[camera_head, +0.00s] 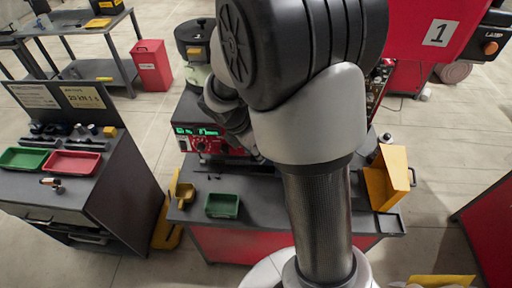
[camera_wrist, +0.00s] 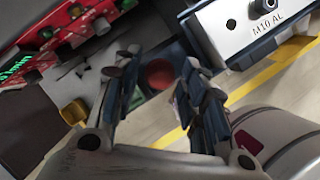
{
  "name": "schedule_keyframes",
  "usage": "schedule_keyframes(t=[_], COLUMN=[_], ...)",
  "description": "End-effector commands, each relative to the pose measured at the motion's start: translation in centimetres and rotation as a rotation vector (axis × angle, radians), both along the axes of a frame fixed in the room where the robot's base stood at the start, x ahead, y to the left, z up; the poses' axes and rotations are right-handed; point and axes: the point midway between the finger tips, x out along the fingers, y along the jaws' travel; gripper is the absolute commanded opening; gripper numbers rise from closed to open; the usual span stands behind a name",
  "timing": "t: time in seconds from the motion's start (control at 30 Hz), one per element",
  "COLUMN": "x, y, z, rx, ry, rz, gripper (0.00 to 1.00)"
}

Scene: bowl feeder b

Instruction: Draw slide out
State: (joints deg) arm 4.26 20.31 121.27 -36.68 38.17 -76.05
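A round red knob (camera_wrist: 158,73) shows in the wrist view between the two fingers of my gripper (camera_wrist: 157,85). The fingers stand apart, one on each side of the knob. I cannot tell whether they touch it. A dark part lies behind the knob; I cannot tell whether it is the slide. In the head view my arm hides the gripper, the knob and the middle of the feeder. The feeder's bowl (camera_head: 194,38) and its red control unit with green digits (camera_head: 201,144) show left of the arm.
A plate marked M10 AL (camera_wrist: 262,30) is close to the right finger. A yellow knob (camera_wrist: 73,112) is at left. On the feeder's bench are a green tray (camera_head: 222,205), a yellow scoop (camera_head: 184,191) and a yellow bin (camera_head: 388,178). A side cabinet (camera_head: 100,190) stands at left.

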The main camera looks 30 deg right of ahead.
Motion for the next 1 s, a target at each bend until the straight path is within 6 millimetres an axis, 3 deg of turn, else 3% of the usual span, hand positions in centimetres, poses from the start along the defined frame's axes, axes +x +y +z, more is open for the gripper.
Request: schedule_keyframes(t=[0.53,1.0], x=[0.01,0.42], y=[0.01,0.59], z=[0.02,0.08], rx=[0.0,0.0], ry=[0.0,-0.001], rz=[0.0,0.001], gripper=[0.0,0.0])
